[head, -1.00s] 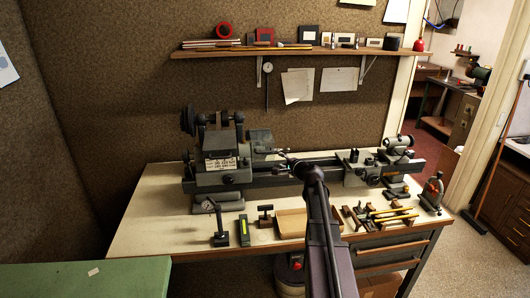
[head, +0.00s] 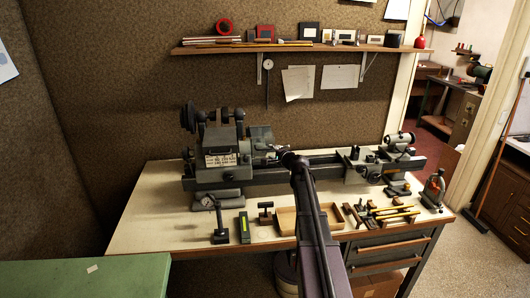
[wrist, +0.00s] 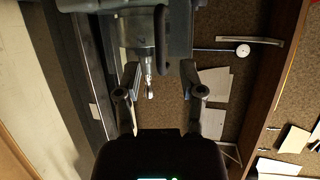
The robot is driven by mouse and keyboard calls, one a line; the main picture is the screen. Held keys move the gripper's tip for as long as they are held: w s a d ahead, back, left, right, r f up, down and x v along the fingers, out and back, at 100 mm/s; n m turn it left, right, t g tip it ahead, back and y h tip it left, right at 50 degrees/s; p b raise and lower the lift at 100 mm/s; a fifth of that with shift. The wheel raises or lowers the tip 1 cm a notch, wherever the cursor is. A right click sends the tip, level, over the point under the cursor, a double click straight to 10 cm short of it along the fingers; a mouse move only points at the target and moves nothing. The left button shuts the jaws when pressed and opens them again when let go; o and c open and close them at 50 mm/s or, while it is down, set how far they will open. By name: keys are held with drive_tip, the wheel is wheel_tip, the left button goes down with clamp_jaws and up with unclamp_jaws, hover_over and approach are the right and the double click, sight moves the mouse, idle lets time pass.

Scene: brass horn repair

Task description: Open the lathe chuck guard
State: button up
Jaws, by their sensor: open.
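The grey lathe (head: 310,172) stands along the back of the bench, its headstock (head: 222,150) at the left. The chuck guard appears to be the grey piece (head: 261,135) just right of the headstock; its exact position is hard to tell. In the wrist view a dark flat panel (wrist: 180,35), probably the guard, lies beyond my fingers. My gripper (wrist: 164,93) is open, with a shiny metal rod end (wrist: 149,86) showing between its fingers. In the head view my gripper (head: 280,152) is just right of the headstock, largely hidden by my arm.
A shallow wooden tray (head: 287,219), a dial gauge (head: 207,203) and several hand tools lie along the bench front. The tailstock (head: 399,142) is at the right. A loaded shelf (head: 300,47) runs above the lathe, with papers (head: 298,83) on the wall below.

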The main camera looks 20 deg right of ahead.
sight(266, 149)
drive_tip(key=shift+b+x, duration=0.5)
drive_tip(key=shift+x, duration=2.55)
clamp_jaws()
